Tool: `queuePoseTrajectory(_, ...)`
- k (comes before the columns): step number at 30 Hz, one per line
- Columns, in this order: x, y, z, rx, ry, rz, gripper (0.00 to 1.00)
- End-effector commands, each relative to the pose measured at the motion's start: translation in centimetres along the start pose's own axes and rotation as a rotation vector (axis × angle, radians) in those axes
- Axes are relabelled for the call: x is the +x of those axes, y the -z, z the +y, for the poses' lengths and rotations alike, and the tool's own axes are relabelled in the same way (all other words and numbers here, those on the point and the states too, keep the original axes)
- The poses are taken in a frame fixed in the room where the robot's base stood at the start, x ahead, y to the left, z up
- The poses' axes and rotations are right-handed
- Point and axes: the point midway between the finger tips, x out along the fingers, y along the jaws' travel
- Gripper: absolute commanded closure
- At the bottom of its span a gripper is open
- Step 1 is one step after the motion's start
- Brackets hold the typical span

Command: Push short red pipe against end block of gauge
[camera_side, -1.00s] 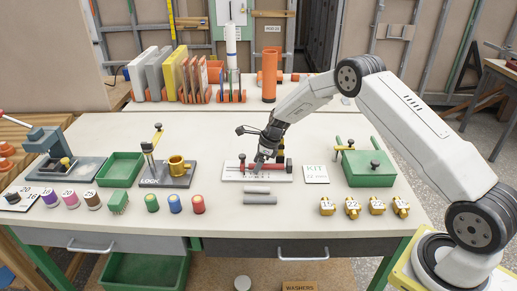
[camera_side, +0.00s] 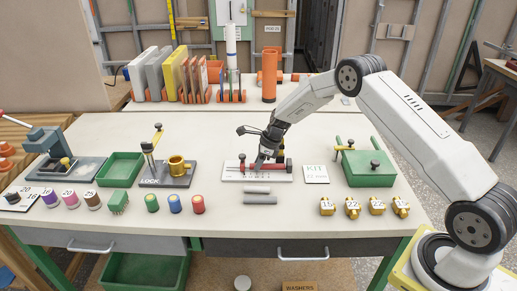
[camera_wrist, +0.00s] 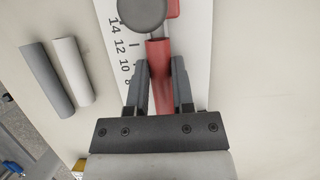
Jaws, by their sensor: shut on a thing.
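The gauge (camera_side: 230,174) is a white plate with a printed number scale, lying on the bench; it also shows in the wrist view (camera_wrist: 116,40). The short red pipe (camera_wrist: 158,50) lies along the gauge beside the numbers. My gripper (camera_wrist: 162,68) is shut on the pipe, one finger on each side; in the side view my gripper (camera_side: 262,160) is low over the gauge. Beyond the pipe's far end are a grey round knob (camera_wrist: 142,12) and a red part (camera_wrist: 173,8). I cannot tell whether the pipe touches the end block; its near end is hidden by my gripper.
A KIT card (camera_side: 316,174) and a green box (camera_side: 367,169) stand to the right. The LOCK fixture (camera_side: 178,178) stands to the left. Brass fittings (camera_side: 352,208) sit at the front right.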

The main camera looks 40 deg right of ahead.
Motion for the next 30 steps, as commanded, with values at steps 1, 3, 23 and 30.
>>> queuePoseTrajectory(1,-0.05,0.09,-0.01,0.001,0.000,0.000,1.00)
queuePoseTrajectory(3,-0.09,0.19,-0.01,0.001,0.000,0.000,1.00)
queuePoseTrajectory(23,-0.33,0.87,-0.14,0.004,0.002,0.001,1.00)
queuePoseTrajectory(30,-0.32,0.97,-0.19,0.005,0.002,0.001,0.29)
